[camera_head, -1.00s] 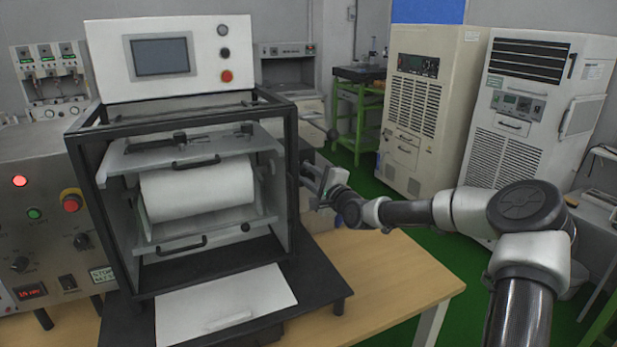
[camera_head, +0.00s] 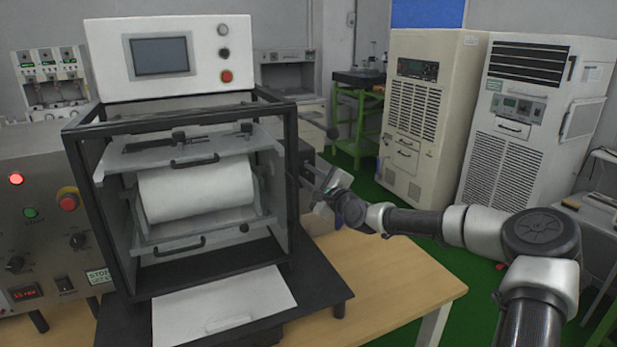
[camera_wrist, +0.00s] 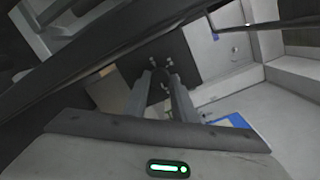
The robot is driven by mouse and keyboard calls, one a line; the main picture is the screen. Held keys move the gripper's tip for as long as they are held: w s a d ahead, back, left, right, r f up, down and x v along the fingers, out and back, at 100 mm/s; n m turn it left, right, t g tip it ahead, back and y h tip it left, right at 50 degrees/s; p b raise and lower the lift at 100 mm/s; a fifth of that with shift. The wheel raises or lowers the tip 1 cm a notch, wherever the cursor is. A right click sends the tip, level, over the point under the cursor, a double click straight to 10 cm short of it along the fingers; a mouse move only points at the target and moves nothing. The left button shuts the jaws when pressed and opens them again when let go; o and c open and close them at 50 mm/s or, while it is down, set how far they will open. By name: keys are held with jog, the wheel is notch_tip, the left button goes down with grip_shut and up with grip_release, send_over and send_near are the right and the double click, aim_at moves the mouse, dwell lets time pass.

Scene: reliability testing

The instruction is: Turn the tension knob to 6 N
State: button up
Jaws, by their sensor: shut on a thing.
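The test machine (camera_head: 140,230) is an open black frame with a white roller inside and a screen panel on top. My gripper (camera_head: 320,186) is at the right side of this frame, its tips partly hidden. In the wrist view, the two grey fingers of my gripper (camera_wrist: 162,76) point away from the camera, with a small dark lobed knob (camera_wrist: 163,84) between their tips. I take this for the tension knob, and the fingers are shut on it. No scale or number in newtons can be read, so its setting cannot be told.
A control box (camera_head: 40,215) with lit buttons stands left of the machine. A black lever (camera_head: 325,130) juts out above my gripper. The wooden tabletop (camera_head: 385,285) is bare at the front right. Tall cream cabinets (camera_head: 413,110) stand behind, over a green floor.

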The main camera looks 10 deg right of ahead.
jog(key=o, duration=1)
jog(key=shift+o, duration=0.2)
jog(key=v, duration=1.7)
jog(key=shift+s, duration=0.25)
jog(key=shift+r, duration=0.1)
